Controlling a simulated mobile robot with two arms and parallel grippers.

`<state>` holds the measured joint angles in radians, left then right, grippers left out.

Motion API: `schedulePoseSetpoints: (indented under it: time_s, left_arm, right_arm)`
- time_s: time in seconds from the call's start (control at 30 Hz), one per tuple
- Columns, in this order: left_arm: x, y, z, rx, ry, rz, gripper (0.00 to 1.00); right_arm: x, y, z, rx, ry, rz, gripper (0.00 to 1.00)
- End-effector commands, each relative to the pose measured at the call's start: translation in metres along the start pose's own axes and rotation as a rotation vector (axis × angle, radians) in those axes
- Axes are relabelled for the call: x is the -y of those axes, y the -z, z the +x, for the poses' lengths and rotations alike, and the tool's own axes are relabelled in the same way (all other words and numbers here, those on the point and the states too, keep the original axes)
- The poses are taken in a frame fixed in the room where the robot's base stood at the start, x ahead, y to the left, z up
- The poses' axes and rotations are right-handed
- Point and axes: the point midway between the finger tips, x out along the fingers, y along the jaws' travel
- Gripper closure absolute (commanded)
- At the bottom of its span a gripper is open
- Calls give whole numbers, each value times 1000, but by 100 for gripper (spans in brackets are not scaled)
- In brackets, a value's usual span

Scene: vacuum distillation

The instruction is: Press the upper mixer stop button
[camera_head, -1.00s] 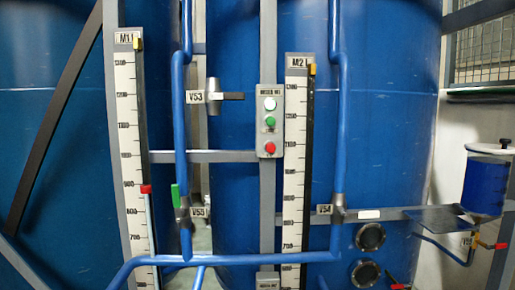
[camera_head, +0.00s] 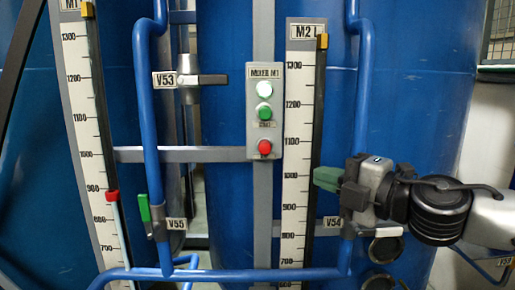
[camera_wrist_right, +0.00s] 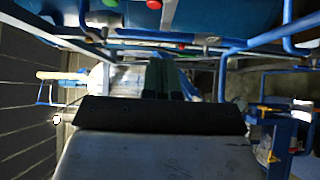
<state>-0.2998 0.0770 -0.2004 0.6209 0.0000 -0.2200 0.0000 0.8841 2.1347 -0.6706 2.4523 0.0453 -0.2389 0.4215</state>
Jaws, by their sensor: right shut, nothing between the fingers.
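The upper mixer panel (camera_head: 251,125), labelled MIXER M1, is a grey box on a vertical grey post. It carries a lit white lamp at the top, a green button (camera_head: 264,112) in the middle and a red stop button (camera_head: 265,147) at the bottom. My right gripper (camera_head: 326,178) comes in from the right, its green fingers shut and empty. It is right of and slightly lower than the red button in the picture, in front of the M2 scale, apart from the panel. The closed fingers (camera_wrist_right: 165,78) also show in the right wrist view. My left gripper is not in view.
Blue pipes (camera_head: 362,110) run beside the M2 scale (camera_head: 300,110) and along the bottom. Valve V53 (camera_head: 190,80) has a dark handle left of the panel. A grey crossbar (camera_head: 185,154) meets the post. Large blue tanks (camera_head: 420,90) stand behind.

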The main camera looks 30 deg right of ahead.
Motion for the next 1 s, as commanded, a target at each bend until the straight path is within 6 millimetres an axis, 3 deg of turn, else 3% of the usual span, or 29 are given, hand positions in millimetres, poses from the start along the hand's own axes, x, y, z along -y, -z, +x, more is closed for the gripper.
schedulePoseSetpoints:
  time_s: [0.17, 0.57, 1.0]
  left_arm:
    - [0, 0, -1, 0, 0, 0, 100]
    - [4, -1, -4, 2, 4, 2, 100]
    - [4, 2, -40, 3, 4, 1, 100]
  right_arm:
    - [-1, 7, -10, 4, 6, -16, 100]
    - [-2, 7, -6, 2, 7, -15, 100]
    - [-4, 8, 47, -1, 9, -9, 100]
